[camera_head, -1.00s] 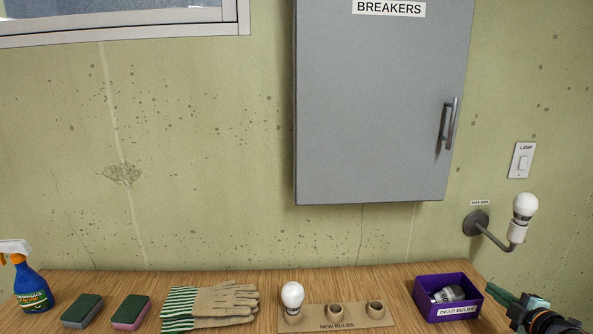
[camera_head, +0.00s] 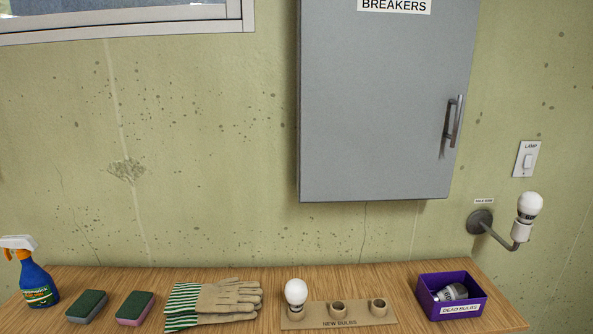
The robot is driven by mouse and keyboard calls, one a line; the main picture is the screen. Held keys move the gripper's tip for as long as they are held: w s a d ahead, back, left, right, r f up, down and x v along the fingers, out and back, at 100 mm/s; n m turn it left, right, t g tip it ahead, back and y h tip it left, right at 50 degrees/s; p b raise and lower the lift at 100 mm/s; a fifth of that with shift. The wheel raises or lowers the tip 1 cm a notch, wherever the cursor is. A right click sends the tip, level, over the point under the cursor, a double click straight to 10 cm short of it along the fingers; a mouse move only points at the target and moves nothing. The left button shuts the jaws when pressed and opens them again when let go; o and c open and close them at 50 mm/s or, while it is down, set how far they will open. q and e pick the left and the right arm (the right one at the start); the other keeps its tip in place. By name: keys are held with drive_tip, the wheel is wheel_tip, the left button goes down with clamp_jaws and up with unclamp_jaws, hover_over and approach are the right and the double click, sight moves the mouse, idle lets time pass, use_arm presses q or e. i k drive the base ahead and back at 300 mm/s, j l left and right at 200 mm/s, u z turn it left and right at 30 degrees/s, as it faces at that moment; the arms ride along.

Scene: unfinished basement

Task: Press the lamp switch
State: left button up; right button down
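The lamp switch (camera_head: 527,160) is a white rocker on a white wall plate labelled LAMP, right of the breaker cabinet. Below it, a wall lamp (camera_head: 481,222) with a bent metal arm holds a white bulb (camera_head: 530,204), which looks unlit. Neither of my grippers shows in the head view, and nothing touches the switch.
The grey breaker cabinet (camera_head: 380,110) is shut, its handle near the switch. On the wooden bench are a spray bottle (camera_head: 37,280), two sponges (camera_head: 86,306), gloves (camera_head: 215,300), a NEW BULBS holder (camera_head: 358,312) with one bulb (camera_head: 296,293), and a purple DEAD BULBS box (camera_head: 430,299).

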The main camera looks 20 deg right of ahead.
sight(528, 163)
drive_tip(key=z, duration=1.75)
drive_tip(key=u, duration=0.4)
drive_tip(key=i+l+u, duration=0.15)
drive_tip(key=l+u, duration=0.15)
drive_tip(key=u, duration=0.2)
drive_tip(key=i+l+u, duration=0.1)
drive_tip(key=l+u, duration=0.25)
drive_tip(key=u, duration=0.15)
drive_tip(key=l+u, duration=0.3)
drive_tip(key=l, duration=0.6)
drive_tip(key=i+l, duration=0.1)
drive_tip(key=l, duration=0.9)
drive_tip(key=u, duration=0.05)
